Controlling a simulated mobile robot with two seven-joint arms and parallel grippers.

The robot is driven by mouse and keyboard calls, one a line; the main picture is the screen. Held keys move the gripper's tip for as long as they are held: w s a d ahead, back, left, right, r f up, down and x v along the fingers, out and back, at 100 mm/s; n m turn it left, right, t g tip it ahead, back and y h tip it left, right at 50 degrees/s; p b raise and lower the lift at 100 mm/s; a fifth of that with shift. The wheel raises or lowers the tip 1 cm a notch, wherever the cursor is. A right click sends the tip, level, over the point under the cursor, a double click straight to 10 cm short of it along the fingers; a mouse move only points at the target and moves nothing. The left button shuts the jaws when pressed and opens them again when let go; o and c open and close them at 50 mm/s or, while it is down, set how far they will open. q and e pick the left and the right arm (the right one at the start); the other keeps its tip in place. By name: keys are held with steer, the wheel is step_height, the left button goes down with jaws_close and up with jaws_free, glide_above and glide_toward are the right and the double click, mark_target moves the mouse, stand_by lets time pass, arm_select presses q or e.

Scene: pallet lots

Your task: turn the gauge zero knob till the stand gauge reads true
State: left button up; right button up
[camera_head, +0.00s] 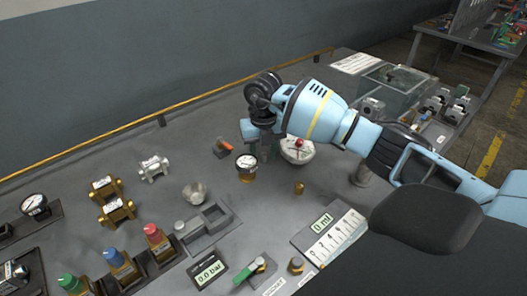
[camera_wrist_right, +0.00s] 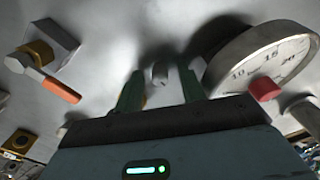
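A large round white-faced gauge (camera_head: 298,152) with a red knob (camera_head: 299,142) stands partly behind my right gripper. In the right wrist view this gauge (camera_wrist_right: 240,60) shows numbers 10, 15 and 20, and its red knob (camera_wrist_right: 265,89) is at the near rim; I cannot make out the needle. My right gripper (camera_head: 262,133) is beside the gauge, above the bench. In the wrist view its fingers (camera_wrist_right: 161,72) are apart, with a small blurred grey piece seen between them; I cannot tell whether they touch it. A small brass gauge (camera_head: 246,163) stands just below the gripper. My left gripper is out of view.
Brass and silver fittings, coloured knobs and a "0.0 bar" display (camera_head: 209,273) fill the left and front.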

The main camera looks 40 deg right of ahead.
mark_target(263, 154)
jaws_close()
steer(key=shift+r+n+p, duration=0.15)
steer(key=shift+n+p, duration=0.15)
steer(key=shift+n, duration=1.9)
jaws_free()
steer(key=shift+r, duration=3.8)
